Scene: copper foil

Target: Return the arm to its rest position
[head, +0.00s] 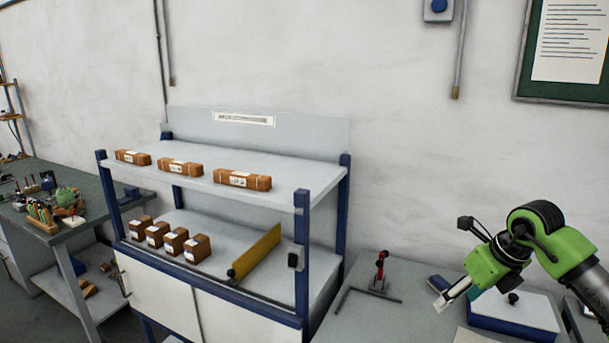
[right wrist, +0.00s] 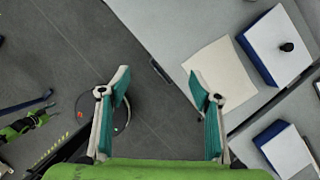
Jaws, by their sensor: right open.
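My right arm, green and dark grey, reaches in from the right of the head view. Its gripper (head: 455,296) hangs over the grey bench at the lower right, pointing down and left. In the right wrist view the two teal-lined fingers of this gripper (right wrist: 160,82) are spread wide apart with nothing between them. Below the gap show the dark floor and the bench edge. My left gripper does not show in the head view.
A blue-and-white box with a black knob (head: 513,299) and a red-handled tool (head: 380,270) are on the bench (head: 365,322). A pale sheet (right wrist: 220,78) lies near its edge. Left of it stands a shelf unit (head: 330,185) with brown packets and a yellow divider (head: 258,253).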

